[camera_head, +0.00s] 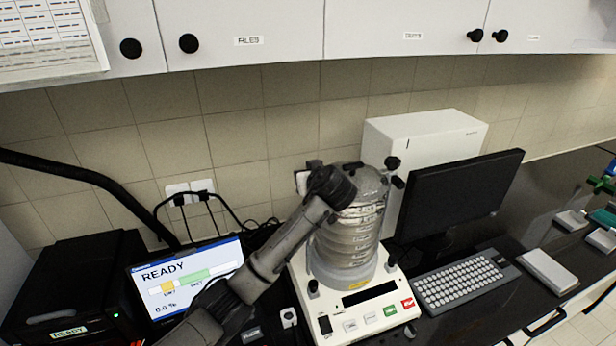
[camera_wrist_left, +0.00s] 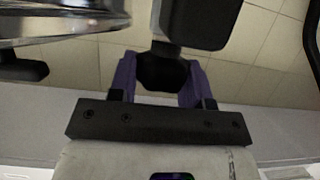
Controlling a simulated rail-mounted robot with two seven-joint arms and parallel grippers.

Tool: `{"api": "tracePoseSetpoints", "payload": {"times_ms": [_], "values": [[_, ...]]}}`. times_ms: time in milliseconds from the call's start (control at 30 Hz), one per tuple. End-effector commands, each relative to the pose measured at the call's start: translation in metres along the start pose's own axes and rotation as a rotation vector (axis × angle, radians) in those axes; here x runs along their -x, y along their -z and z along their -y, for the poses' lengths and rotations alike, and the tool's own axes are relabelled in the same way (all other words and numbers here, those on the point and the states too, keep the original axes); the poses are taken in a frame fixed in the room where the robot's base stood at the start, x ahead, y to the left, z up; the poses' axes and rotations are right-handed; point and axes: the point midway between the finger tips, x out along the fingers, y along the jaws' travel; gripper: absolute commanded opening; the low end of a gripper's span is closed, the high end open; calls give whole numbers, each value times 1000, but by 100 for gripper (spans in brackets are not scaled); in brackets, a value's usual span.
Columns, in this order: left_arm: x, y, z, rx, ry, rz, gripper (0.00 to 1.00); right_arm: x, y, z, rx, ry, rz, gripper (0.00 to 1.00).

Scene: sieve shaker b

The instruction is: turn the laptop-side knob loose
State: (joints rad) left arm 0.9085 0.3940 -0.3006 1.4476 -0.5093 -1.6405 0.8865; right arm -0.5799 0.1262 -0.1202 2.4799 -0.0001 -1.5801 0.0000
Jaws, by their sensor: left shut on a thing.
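The sieve shaker has a stack of round sieves (camera_head: 344,243) under a clear lid, on a white base (camera_head: 352,304) with a display and buttons. My left arm reaches up across the laptop side of the stack. In the left wrist view, the purple fingers of my left gripper (camera_wrist_left: 158,80) are closed around a black knob (camera_wrist_left: 162,68), one finger on each side. This laptop-side knob is hidden behind my arm in the head view. The opposite black knob (camera_head: 392,163) stands near the lid on the monitor side. My right gripper is in neither view.
A laptop (camera_head: 190,268) showing READY stands left of the shaker. A black monitor (camera_head: 455,198), a keyboard (camera_head: 462,281) and a white box (camera_head: 425,128) are to its right. Wall cabinets (camera_head: 400,30) hang above, and cables run behind the laptop.

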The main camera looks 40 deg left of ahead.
Motion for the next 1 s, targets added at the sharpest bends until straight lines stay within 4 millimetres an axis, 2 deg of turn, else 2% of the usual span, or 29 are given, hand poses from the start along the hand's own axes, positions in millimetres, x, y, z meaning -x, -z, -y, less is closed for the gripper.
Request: {"api": "tracePoseSetpoints", "payload": {"times_ms": [100, 133, 400, 733, 867, 1000], "values": [[-1, 0, 0, 1, 1, 0, 21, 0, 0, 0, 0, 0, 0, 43], [-1, 0, 0, 1, 1, 0, 45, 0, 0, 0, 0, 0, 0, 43], [0, 0, 0, 1, 0, 0, 70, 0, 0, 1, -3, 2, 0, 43], [5, 0, 0, 1, -3, -1, 70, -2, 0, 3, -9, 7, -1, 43], [22, -1, -1, 3, -4, -2, 70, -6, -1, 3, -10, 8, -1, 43], [50, -2, -1, 3, -6, -1, 70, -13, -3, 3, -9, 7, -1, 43]]}}
